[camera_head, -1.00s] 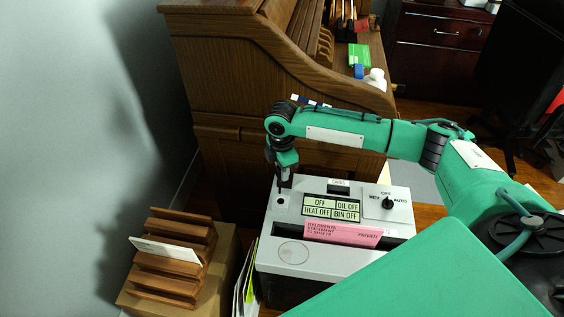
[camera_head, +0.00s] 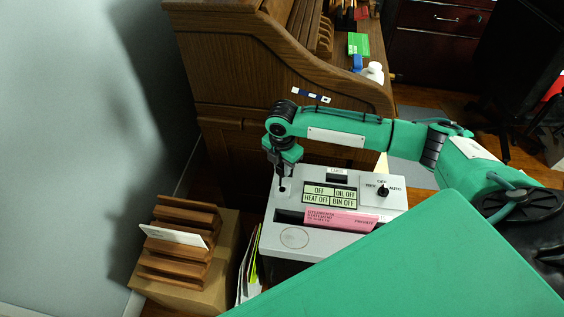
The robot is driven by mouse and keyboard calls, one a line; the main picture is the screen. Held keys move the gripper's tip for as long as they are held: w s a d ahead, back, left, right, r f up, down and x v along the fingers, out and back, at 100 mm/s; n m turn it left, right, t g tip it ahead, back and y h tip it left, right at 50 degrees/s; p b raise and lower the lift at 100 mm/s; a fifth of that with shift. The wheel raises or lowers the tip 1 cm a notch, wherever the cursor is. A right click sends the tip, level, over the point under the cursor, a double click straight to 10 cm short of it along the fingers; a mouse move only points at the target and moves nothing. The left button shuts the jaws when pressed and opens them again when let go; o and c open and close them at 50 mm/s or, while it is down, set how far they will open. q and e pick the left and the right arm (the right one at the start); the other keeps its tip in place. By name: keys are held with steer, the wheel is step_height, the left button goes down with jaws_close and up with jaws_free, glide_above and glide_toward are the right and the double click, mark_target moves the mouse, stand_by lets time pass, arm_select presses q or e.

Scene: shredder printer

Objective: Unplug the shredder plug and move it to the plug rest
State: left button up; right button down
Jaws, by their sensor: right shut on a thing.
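The grey shredder (camera_head: 362,240) stands in the middle, with a pink paper (camera_head: 340,221) in its slot, a status panel (camera_head: 330,195) and a round knob (camera_head: 383,191). My right gripper (camera_head: 281,178) points down over the shredder's back left corner, just above a small round dark spot (camera_head: 282,189). It is shut on a small dark thing, which seems to be the shredder plug; the fingers mostly hide it. I cannot tell whether it touches the shredder top. I cannot make out the plug rest. My left gripper is not in view.
A wooden rack (camera_head: 180,245) with a white envelope (camera_head: 173,235) stands on a box at the left. Several paper folders (camera_head: 247,278) lean beside the shredder. A wooden roll-top desk (camera_head: 235,65) rises behind. My green arm link covers the lower right.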

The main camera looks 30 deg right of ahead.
mark_target(282, 177)
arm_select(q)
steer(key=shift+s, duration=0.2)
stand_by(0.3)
arm_select(e)
steer(key=shift+r+p, duration=0.15)
steer(key=shift+p, duration=0.35)
step_height(282, 177, down, 4)
steer(key=shift+b, duration=0.65)
steer(key=shift+f+b, duration=0.3)
steer(key=shift+f, duration=0.6)
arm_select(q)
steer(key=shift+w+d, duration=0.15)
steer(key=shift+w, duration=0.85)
arm_select(e)
steer(key=shift+f, duration=0.15)
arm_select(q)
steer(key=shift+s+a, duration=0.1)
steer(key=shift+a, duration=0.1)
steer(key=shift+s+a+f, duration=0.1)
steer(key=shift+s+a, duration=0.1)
